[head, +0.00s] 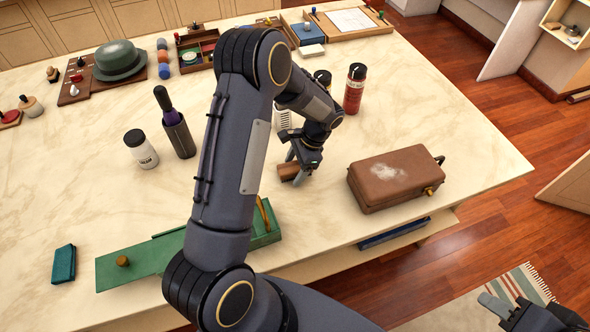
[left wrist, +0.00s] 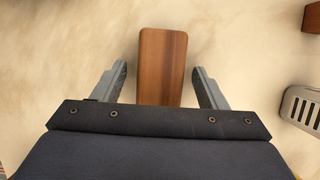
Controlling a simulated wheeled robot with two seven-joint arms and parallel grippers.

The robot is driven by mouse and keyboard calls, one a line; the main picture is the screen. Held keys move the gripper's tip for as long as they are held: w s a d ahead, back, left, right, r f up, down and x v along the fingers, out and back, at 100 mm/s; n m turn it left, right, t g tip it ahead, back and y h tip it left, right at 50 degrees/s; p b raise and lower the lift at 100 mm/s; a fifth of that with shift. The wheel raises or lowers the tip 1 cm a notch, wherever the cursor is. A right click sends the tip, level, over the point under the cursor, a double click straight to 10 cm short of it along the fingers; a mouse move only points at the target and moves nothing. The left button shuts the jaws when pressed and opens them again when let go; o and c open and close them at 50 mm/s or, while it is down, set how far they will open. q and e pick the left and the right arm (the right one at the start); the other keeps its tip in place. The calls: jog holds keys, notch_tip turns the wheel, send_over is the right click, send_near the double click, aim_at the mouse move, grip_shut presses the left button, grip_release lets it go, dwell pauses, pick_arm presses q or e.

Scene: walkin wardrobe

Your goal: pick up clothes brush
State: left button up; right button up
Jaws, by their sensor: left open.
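The clothes brush, a brown wooden block, lies on the marble tabletop. In the head view its end (head: 289,171) shows beside my left gripper (head: 298,167), and the gripper hides the rest. In the left wrist view the brush (left wrist: 162,65) lies between the two fingers of my left gripper (left wrist: 160,85). The gripper is open, with a gap on either side of the wood.
A brown case (head: 395,178) stands right of the brush. A green box (head: 135,263) lies front left. The tabletop (head: 465,130) is clear at right.

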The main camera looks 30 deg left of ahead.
aim_at(291, 167)
dwell(0.3)
pick_arm(q)
jog(key=c, duration=1.1)
jog(key=shift+r+p, duration=0.35)
jog(key=shift+p, duration=0.05)
notch_tip(291, 167, up, 3)
jog(key=shift+f+p, duration=0.1)
jog(key=shift+p, duration=0.9)
jog(key=s+d+r+p, duration=0.1)
jog(key=d+r, duration=0.2)
jog(key=d, duration=0.1)
jog(key=s+d+r+p, duration=0.1)
jog(key=d+r+p, duration=0.1)
jog(key=d, duration=0.3)
jog(key=s+d+r+p, duration=0.1)
jog(key=d+r+p, duration=0.1)
jog(key=d+r, duration=0.2)
jog(key=shift+s+d+r, duration=0.25)
jog(key=shift+s+r, duration=0.15)
jog(key=shift+r, duration=0.05)
